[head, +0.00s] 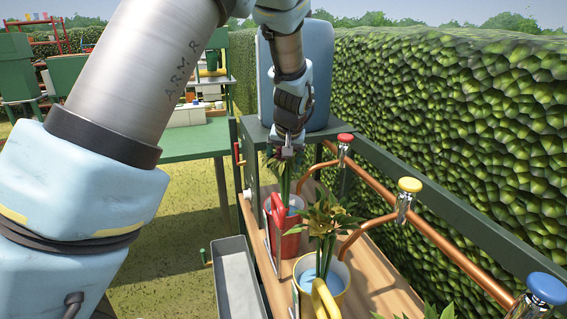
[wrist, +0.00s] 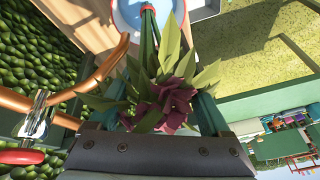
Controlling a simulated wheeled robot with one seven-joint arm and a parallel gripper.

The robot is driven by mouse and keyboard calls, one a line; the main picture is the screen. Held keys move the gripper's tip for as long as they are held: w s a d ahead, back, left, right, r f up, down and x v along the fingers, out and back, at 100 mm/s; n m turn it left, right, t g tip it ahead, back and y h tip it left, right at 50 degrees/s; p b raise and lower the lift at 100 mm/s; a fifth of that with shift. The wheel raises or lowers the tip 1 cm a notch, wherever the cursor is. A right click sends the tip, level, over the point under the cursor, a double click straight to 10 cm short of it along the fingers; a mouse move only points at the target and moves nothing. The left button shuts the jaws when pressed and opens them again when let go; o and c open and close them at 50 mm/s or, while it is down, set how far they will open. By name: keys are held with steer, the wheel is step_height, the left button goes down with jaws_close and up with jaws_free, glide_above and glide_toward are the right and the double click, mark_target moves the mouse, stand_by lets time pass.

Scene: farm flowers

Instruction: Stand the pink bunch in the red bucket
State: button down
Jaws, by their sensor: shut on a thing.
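My gripper (head: 287,150) is shut on the pink bunch, above the red bucket (head: 290,243). The bunch's leaves and green stems (head: 284,184) hang down under the gripper, roughly upright. In the wrist view the dark pink flowers (wrist: 172,103) sit between the fingers, with broad leaves around them. The stems run past a red tie into the opening of a white-lined bucket with blue water (wrist: 130,12). The stem ends are out of sight, so I cannot tell whether they touch the bottom.
A yellow bucket (head: 335,290) with water and a leafy bunch (head: 326,220) stands nearer on the wooden bench (head: 378,287). Red (head: 345,138), yellow (head: 409,185) and blue (head: 547,288) taps on copper pipe line the right side. A grey trough (head: 236,280) lies left; a hedge (head: 460,110) is right.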

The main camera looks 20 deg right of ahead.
jaws_free()
steer(key=b+v, duration=0.1)
steer(key=v, duration=1)
steer(key=shift+w+b, duration=0.1)
steer(key=shift+b, duration=0.25)
stand_by(0.3)
